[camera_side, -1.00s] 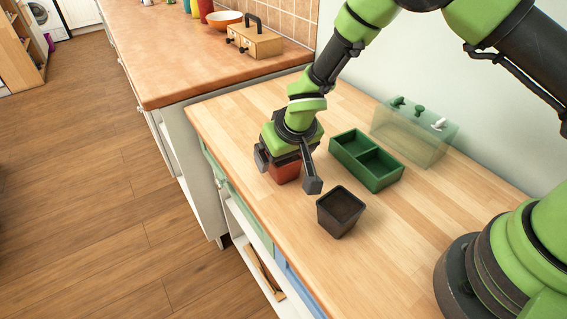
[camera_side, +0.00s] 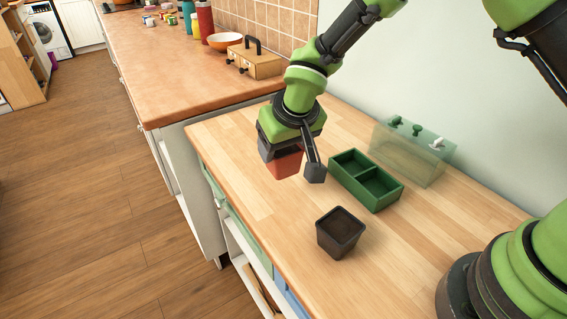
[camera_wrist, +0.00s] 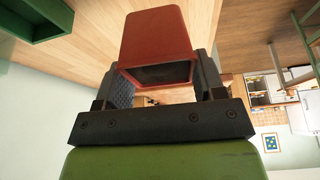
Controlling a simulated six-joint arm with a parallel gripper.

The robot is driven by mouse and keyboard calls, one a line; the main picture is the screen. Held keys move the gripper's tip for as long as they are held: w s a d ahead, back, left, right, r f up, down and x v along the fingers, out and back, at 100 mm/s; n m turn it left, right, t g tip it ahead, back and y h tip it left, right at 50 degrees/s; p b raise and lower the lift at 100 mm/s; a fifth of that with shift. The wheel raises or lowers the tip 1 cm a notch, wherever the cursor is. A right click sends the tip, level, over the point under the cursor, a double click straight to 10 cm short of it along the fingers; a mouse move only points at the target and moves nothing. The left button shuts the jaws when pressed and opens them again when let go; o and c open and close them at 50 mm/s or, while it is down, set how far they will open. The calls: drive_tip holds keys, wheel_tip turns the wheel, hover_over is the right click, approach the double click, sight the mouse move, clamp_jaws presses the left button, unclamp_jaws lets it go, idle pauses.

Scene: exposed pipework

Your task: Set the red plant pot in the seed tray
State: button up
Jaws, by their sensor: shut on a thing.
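The red plant pot (camera_side: 286,164) is held in my gripper (camera_side: 291,170), which is shut on it above the wooden worktop. In the wrist view the red pot (camera_wrist: 157,42) sits between the two dark fingers, its dark opening facing the camera. The green seed tray (camera_side: 366,194) has two empty compartments and lies on the worktop to the right of my gripper. A corner of the tray (camera_wrist: 42,22) also shows at the top left of the wrist view.
A black plant pot (camera_side: 340,233) stands on the worktop in front of the tray. A translucent green box (camera_side: 410,153) with pegs on top stands behind the tray by the wall. A higher counter (camera_side: 200,75) holds a wooden box, an orange bowl and bottles.

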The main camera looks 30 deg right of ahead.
wheel_tip(320, 180, up, 2)
drive_tip(key=shift+r, duration=0.25)
drive_tip(key=shift+d+r+m, duration=0.2)
drive_tip(key=shift+d+m, duration=0.1)
drive_tip(key=shift+m, duration=0.1)
drive_tip(key=d+m+g+h, duration=0.25)
drive_tip(key=d+m, duration=0.35)
drive_tip(key=m, duration=0.3)
drive_tip(key=m+g+y, duration=0.3)
drive_tip(key=m+g, duration=0.4)
drive_tip(key=m, duration=1.9)
hover_over(350, 171)
drive_tip(key=shift+t, duration=0.25)
wheel_tip(350, 171, down, 9)
drive_tip(key=shift+r, duration=0.15)
drive_tip(key=o, duration=1)
